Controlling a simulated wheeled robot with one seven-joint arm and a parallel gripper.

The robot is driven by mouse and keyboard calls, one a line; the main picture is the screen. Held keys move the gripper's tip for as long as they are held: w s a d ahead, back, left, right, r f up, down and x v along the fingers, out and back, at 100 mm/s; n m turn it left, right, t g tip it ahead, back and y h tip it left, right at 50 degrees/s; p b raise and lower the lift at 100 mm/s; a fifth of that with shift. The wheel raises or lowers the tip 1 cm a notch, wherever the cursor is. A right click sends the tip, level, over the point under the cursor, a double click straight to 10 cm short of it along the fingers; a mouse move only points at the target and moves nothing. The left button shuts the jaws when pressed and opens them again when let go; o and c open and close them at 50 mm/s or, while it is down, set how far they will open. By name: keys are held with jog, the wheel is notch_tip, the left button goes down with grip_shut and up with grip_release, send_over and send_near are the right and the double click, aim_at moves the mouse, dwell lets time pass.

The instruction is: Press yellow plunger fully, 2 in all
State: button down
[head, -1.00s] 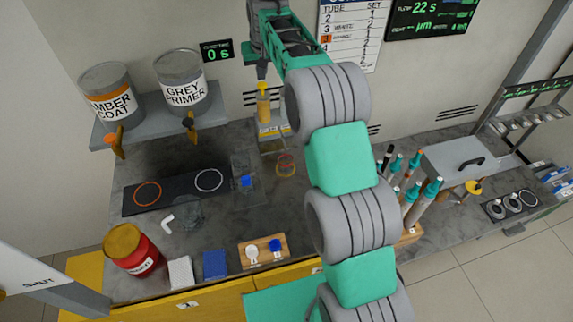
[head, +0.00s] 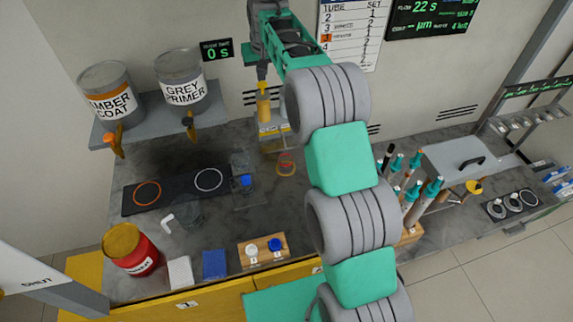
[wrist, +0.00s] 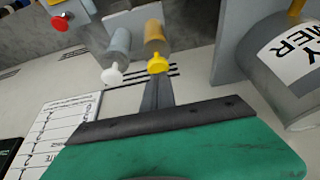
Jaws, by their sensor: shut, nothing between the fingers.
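The yellow plunger (wrist: 158,65) caps an amber cylinder (wrist: 155,38) in the wrist view. In the head view the yellow plunger (head: 263,85) stands upright at the back of the bench, below my fingertips. My gripper (head: 262,74) is shut and empty, pointing down. In the wrist view my gripper's fingertips (wrist: 158,80) are right at the yellow cap; I cannot tell whether they touch it. A white plunger (wrist: 113,74) on a grey cylinder stands beside it. My arm hides that one in the head view.
Two paint cans, amber coat (head: 106,90) and grey primer (head: 181,82), sit on a shelf to the left. A red jar (head: 131,250) stands at front left. A rack of teal-topped rods (head: 410,195) is right of my arm. A wall display (head: 216,50) reads 0 s.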

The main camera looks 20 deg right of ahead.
jog(key=shift+f+b, duration=0.75)
jog(key=shift+f, duration=0.7)
jog(key=shift+r+p, duration=1.5)
jog(key=shift+r, duration=0.3)
jog(key=shift+f, duration=0.1)
jog(key=shift+f+b, duration=1.2)
jog(key=shift+f, duration=0.55)
jog(key=shift+r, duration=0.1)
